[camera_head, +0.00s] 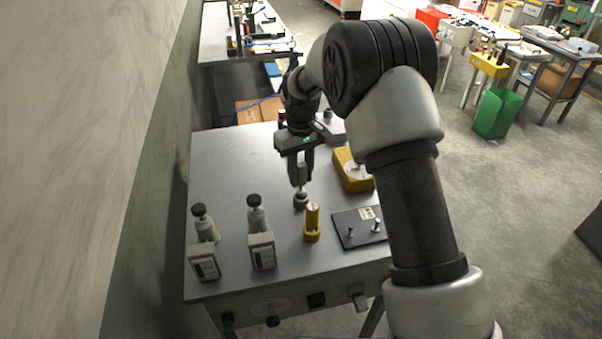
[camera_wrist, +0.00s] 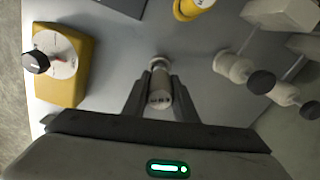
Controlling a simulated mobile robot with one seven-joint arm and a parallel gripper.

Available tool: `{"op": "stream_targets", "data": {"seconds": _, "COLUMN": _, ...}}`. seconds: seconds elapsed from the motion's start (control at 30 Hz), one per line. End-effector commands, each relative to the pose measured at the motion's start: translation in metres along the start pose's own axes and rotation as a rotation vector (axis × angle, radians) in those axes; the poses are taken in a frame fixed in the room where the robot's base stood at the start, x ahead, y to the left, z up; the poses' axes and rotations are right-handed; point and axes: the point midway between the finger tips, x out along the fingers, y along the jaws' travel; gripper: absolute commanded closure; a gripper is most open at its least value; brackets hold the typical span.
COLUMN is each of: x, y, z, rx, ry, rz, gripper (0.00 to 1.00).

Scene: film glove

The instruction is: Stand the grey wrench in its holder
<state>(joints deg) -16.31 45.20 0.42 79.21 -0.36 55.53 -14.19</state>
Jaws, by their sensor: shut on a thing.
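My gripper (camera_head: 300,180) points down over the middle of the workbench and is shut on the grey wrench (camera_head: 301,172), a short grey cylinder held upright. In the wrist view the wrench (camera_wrist: 159,88) shows end-on between the two fingers, with small dark marks on its near end. The grey round holder (camera_head: 301,200) stands on the bench directly below the fingertips. It also shows just past the wrench in the wrist view (camera_wrist: 159,62). I cannot tell whether the wrench's lower end is inside the holder or just above it.
A black plate with pegs (camera_head: 353,239) lies to the right, and a yellow box with a dial (camera_head: 347,178) behind. Two grey devices with black knobs (camera_head: 262,250) (camera_head: 204,262) stand front left. The bench's left rear is clear.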

Motion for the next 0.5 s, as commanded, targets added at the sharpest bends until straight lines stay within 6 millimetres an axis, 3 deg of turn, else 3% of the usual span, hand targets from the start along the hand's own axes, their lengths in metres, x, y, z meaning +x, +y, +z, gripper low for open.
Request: {"op": "stream_targets", "data": {"seconds": 0.5, "x": 0.014, "y": 0.0, "z": 0.0, "rx": 0.0, "ry": 0.0, "rz": 0.0, "gripper": 1.0}}
